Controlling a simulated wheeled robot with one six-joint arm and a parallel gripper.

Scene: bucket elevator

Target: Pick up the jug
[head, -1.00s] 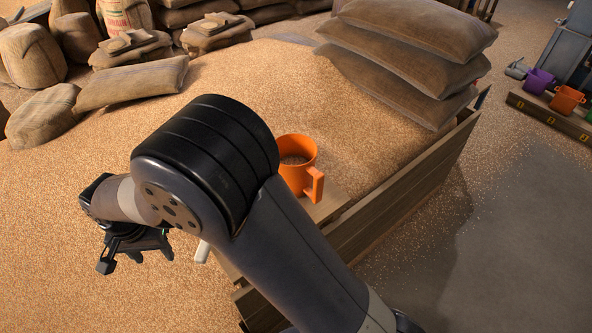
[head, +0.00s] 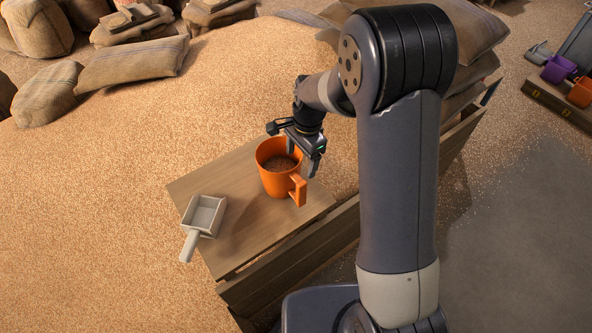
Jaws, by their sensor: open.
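An orange jug (head: 272,184) with grain inside stands upright on a wooden board (head: 237,170). Its handle (head: 299,191) points to the lower right in the head view. My gripper (head: 304,160) is open and empty at the jug's upper right, with its fingers pointing down near the rim and handle. One finger overlaps the jug's far right rim in the picture. I cannot tell whether the fingers touch the jug or straddle any part of it.
A pale grey scoop (head: 204,214) lies on the board left of the jug. Stacked sacks (head: 478,50) stand behind my arm. A purple jug (head: 557,69) and another orange jug (head: 580,93) are far right.

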